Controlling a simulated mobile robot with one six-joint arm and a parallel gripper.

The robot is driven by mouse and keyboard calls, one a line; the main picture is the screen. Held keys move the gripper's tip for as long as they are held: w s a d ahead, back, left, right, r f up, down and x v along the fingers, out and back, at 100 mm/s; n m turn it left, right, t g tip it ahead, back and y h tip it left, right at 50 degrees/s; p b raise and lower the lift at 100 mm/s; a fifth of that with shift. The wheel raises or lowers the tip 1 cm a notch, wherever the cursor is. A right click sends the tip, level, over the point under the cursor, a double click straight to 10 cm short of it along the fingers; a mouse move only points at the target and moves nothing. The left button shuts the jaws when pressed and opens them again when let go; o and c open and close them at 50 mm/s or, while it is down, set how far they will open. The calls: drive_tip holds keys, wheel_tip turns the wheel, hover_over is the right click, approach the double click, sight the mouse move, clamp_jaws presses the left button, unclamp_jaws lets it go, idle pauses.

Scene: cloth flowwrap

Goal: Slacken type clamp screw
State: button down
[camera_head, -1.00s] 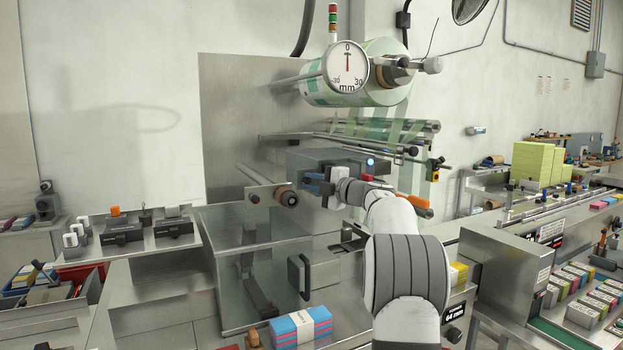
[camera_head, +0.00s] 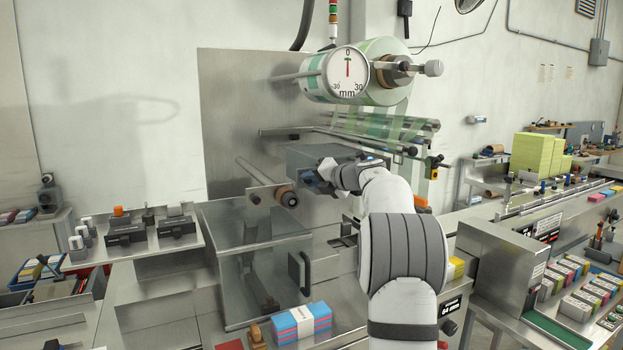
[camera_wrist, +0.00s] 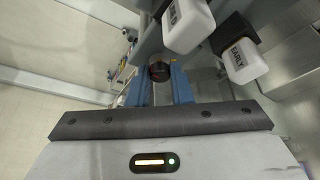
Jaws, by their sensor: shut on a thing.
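My gripper (camera_head: 322,176) is at the front of a grey box-shaped unit (camera_head: 318,156) on the wrapping machine, below the film roll; my own wrist partly hides the spot in the head view. In the wrist view my gripper's two blue fingers (camera_wrist: 160,86) are shut on a small dark round knob (camera_wrist: 160,70), which looks like the type clamp screw. The knob sits between the fingertips. Its thread and the clamp behind it are hidden. Two white lettered blocks are close by on the right: one reads EARLY (camera_wrist: 238,63), the other (camera_wrist: 187,27) is only partly legible.
The film roll and a round mm dial (camera_head: 347,73) are above. A clear-sided guard with a black handle (camera_head: 300,272) is below. A bench with black blocks (camera_head: 125,234) stands left.

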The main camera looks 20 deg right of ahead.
drive_tip(key=shift+f, duration=0.15)
idle(0.4)
drive_tip(key=c, duration=1.3)
unclamp_jaws()
drive_tip(key=b+v, duration=0.1)
drive_tip(key=v, duration=0.6)
drive_tip(key=shift+s+b, duration=0.35)
drive_tip(key=shift+b, duration=0.05)
drive_tip(key=shift+r, duration=0.25)
